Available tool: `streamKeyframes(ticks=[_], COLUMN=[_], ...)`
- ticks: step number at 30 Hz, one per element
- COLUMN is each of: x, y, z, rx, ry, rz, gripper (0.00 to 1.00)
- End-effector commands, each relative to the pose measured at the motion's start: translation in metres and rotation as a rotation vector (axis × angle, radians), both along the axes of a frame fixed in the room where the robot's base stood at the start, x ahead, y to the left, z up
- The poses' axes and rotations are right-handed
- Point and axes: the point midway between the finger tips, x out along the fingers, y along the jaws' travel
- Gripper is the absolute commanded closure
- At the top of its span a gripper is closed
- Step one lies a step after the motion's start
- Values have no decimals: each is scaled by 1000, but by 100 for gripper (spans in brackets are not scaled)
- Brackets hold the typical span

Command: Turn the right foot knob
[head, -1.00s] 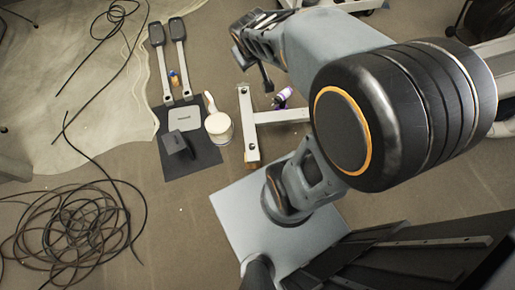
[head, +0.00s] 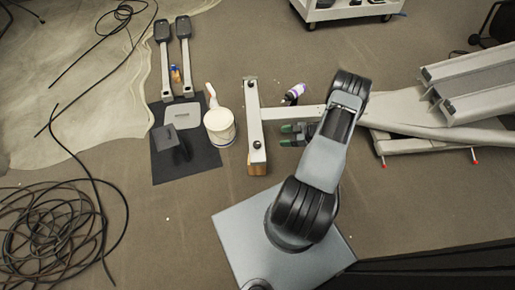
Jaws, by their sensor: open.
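The elliptical's pale foot bar (head: 254,115) lies on the floor near the middle of the head view. A small dark knob shows near its upper end (head: 251,85) and another dark knob (head: 257,145) near its lower end. Which of them is the right foot knob I cannot tell. My gripper (head: 286,135) is open, with two green-tipped fingers pointing left toward the lower half of the bar. A gap shows between the fingertips and the bar. Nothing shows between the fingers. My arm link hides part of the frame beam behind the gripper.
A wooden block (head: 257,169) sits under the bar's lower end. A purple-labelled bottle (head: 294,93) lies above the gripper. A white bucket (head: 219,126) and a dark mat (head: 196,163) are to the left. The elliptical frame (head: 465,100) extends right. Coiled cable (head: 60,230) lies lower left.

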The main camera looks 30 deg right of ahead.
Motion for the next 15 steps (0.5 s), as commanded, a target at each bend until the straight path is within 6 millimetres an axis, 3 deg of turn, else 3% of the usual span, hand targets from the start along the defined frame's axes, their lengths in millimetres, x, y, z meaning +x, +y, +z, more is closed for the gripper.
streamKeyframes(ticks=[5,15], x=[-7,23], y=[14,63], z=[-18,-43], rx=[50,51], ry=[2,4], rz=[29,34], gripper=[34,34])
